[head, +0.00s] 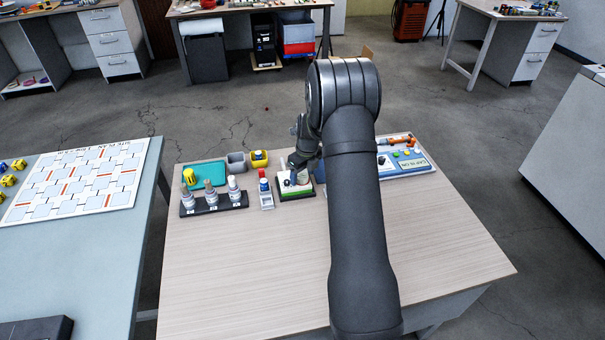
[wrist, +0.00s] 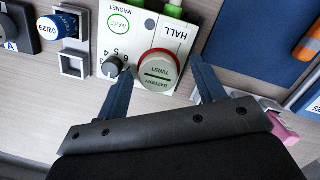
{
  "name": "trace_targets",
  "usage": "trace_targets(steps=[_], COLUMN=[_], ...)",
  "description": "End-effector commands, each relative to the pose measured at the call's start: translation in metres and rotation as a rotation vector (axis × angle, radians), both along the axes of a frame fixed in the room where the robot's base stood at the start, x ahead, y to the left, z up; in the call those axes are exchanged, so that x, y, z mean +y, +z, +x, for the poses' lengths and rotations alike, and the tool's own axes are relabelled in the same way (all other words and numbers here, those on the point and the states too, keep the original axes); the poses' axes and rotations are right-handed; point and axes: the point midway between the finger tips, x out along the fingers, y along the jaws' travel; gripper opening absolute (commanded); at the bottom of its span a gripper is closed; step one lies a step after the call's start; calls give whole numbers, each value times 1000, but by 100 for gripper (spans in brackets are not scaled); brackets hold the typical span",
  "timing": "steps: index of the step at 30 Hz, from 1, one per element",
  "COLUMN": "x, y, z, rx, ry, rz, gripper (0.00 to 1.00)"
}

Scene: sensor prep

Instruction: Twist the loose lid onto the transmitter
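The transmitter is a white box marked HALL, with a knob and green parts at its far edge, in the wrist view (wrist: 186,30). In the head view the transmitter (head: 297,194) stands near the table's back, partly hidden by my arm. My gripper (wrist: 162,66) is open, with one blue finger on each side of the lid and small gaps visible. The left finger is close to the dark knob (wrist: 113,67). In the head view my gripper (head: 300,168) is over the transmitter.
A dark rack (head: 215,207) holds several bottles. A teal tray (head: 205,172) lies behind it. A blue-and-white board (head: 412,163) is at the right. The table's front is clear.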

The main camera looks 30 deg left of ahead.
Motion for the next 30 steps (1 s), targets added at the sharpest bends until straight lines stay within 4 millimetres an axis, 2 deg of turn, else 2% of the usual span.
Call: trace_targets(steps=[4,5,6,30], x=[1,1,1,2], y=[0,0,0,8], z=[-1,-1,-1,-1], rx=[1,1,2,0], ry=[0,0,0,0], rz=[0,0,1,2], gripper=[65,67,74,74])
